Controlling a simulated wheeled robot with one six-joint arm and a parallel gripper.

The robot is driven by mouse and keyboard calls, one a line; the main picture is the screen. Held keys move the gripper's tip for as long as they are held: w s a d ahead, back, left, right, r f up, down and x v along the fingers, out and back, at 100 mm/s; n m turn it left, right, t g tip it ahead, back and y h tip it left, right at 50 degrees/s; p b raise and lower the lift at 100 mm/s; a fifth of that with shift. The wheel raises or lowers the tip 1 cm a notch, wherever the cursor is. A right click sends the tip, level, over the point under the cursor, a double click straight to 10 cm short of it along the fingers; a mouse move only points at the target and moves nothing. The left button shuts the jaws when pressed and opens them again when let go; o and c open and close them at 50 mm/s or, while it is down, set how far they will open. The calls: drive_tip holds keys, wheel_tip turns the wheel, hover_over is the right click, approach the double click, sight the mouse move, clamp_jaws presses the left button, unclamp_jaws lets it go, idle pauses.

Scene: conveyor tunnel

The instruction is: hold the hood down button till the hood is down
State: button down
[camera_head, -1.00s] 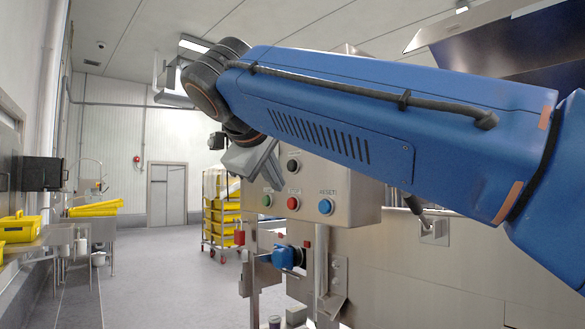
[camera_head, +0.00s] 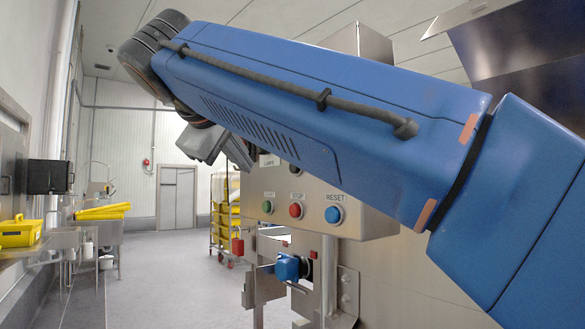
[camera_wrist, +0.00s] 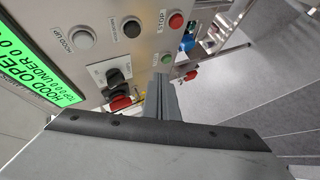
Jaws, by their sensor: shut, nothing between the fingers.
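The hood down button looks like the black button (camera_wrist: 131,28) on the steel control panel (camera_wrist: 205,8), between the grey hood up button (camera_wrist: 83,38) and the red stop button (camera_wrist: 176,20); its small label is hard to read. In the head view a black button (camera_head: 294,169) shows above the red one, just under my arm. My gripper (camera_wrist: 163,80) is shut and empty, apart from the black button, its tips appearing near the green button (camera_wrist: 167,59). In the head view my gripper (camera_head: 208,146) is left of the panel. A green display (camera_wrist: 40,65) reads hood open.
A black selector switch (camera_wrist: 117,80) with a red part juts from the panel near my gripper. The blue reset button (camera_head: 333,214) is beside the red one. A blue connector (camera_head: 290,267) sticks out below. The floor (camera_head: 170,275) to the left is open.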

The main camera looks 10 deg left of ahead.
drive_tip(key=w+d, duration=0.5)
drive_tip(key=w, duration=0.1)
drive_tip(key=shift+d, duration=0.2)
drive_tip(key=shift+w+d, duration=0.1)
drive_tip(key=shift+w, duration=0.1)
idle(2.0)
drive_tip(key=shift+w+d, duration=0.2)
drive_tip(key=shift+w, duration=0.05)
